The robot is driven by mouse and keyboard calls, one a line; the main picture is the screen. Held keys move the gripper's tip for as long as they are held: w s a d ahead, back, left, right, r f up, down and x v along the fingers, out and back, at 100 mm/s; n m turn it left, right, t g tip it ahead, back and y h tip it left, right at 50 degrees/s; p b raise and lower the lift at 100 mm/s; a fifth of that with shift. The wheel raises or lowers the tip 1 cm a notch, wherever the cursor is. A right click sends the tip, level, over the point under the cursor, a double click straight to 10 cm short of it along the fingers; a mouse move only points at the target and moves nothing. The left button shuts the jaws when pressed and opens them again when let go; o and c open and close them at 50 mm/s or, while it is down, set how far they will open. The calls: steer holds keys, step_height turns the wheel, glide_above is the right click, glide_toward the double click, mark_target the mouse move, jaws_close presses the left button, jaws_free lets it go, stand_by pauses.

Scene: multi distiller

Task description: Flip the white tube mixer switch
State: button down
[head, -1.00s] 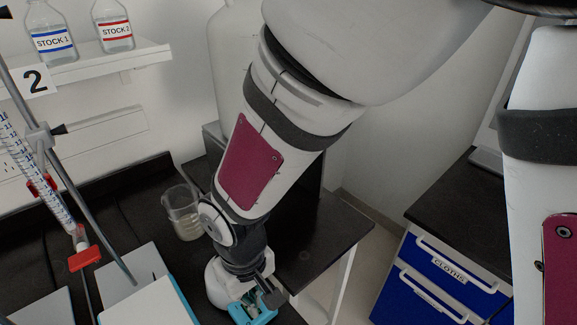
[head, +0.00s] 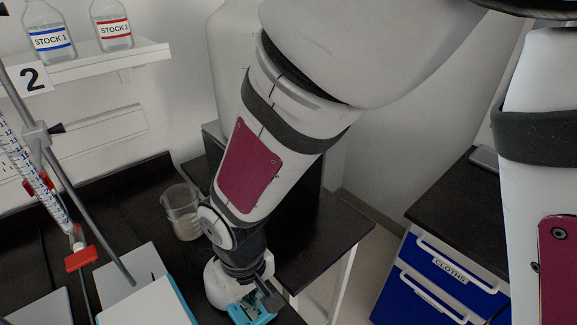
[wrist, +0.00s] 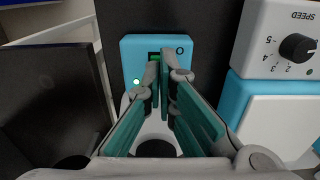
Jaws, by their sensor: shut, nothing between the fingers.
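In the wrist view a light-blue switch box (wrist: 134,50) faces me. It has a green rocker switch (wrist: 182,74) in a dark slot, a lit indicator light (wrist: 136,82) and a small ring mark at upper right. My gripper (wrist: 162,62) is shut and empty, its fingertips in front of the rocker and hiding much of it. I cannot tell whether the tips touch it or which way it is tipped. In the head view the light-blue box (head: 262,318) shows partly under my gripper. Which device it belongs to is not clear.
A white and light-blue unit with a SPEED knob (wrist: 297,47) stands close on the right in the wrist view. A dark panel (wrist: 50,95) is on the left. In the head view a beaker (head: 182,212) stands behind my wrist, and a burette (head: 40,180) is at the left.

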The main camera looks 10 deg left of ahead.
steer(key=shift+f+b, duration=0.4)
steer(key=shift+f, duration=0.4)
steer(key=shift+r, duration=0.1)
stand_by(0.3)
steer(key=shift+r+p, duration=2.55)
steer(key=shift+r, duration=0.95)
steer(key=w+d+r+m+t, duration=0.1)
steer(key=w+d+r+m, duration=0.15)
steer(key=d+r, duration=0.55)
steer(key=w+d+r+m+t, duration=0.2)
steer(key=d+r+m, duration=0.1)
steer(key=d+r, duration=0.5)
steer(key=s+d+r+m+t, duration=0.1)
steer(key=s+d+r+m, duration=0.1)
steer(key=d, duration=0.5)
steer(key=s+d+r+m+t, duration=0.1)
steer(key=s+d+r+m, duration=0.1)
steer(key=s+d+r, duration=0.2)
steer(key=s+d, duration=0.3)
steer(key=shift+d+r, duration=0.4)
